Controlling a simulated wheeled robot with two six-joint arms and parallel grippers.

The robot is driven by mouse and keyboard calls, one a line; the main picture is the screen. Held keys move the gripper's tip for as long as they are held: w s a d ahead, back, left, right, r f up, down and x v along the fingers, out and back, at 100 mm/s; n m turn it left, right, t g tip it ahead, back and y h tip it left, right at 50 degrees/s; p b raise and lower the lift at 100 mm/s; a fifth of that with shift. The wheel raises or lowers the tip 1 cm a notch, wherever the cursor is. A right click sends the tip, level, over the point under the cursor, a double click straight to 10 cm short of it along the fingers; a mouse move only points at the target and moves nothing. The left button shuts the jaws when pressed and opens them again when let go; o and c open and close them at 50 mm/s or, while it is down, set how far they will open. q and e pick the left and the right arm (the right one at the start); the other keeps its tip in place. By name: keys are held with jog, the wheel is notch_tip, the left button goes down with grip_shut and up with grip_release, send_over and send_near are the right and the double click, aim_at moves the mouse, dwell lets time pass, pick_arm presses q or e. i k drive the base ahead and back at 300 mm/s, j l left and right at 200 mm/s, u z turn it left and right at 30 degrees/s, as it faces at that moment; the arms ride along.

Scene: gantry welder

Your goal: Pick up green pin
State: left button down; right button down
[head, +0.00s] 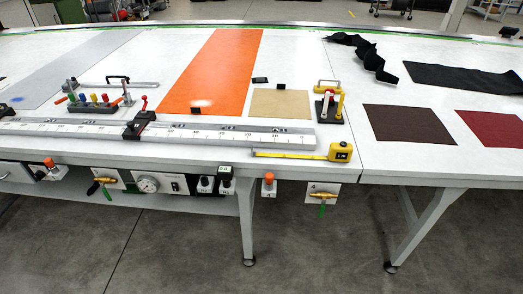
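A dark rack (92,107) stands on the left part of the white table, with several small coloured pins and handles in it. A black block (330,116) to the right of the tan sheet holds upright red-and-white and yellow pins; I see no green one there. Neither of my grippers shows in the head view.
A long ruler rail (220,137) with a black slider (140,125) runs along the front edge. A yellow tape measure (341,151) lies at its right end. An orange sheet (215,75), tan sheet (279,104) and brown sheet (398,124) lie flat. Valves and gauges hang under the edge.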

aim_at(72, 98)
jog(key=u, duration=1.2)
jog(key=i+u, duration=0.15)
jog(key=i, duration=0.55)
jog(key=i+l+u, duration=0.15)
jog(key=i, duration=0.6)
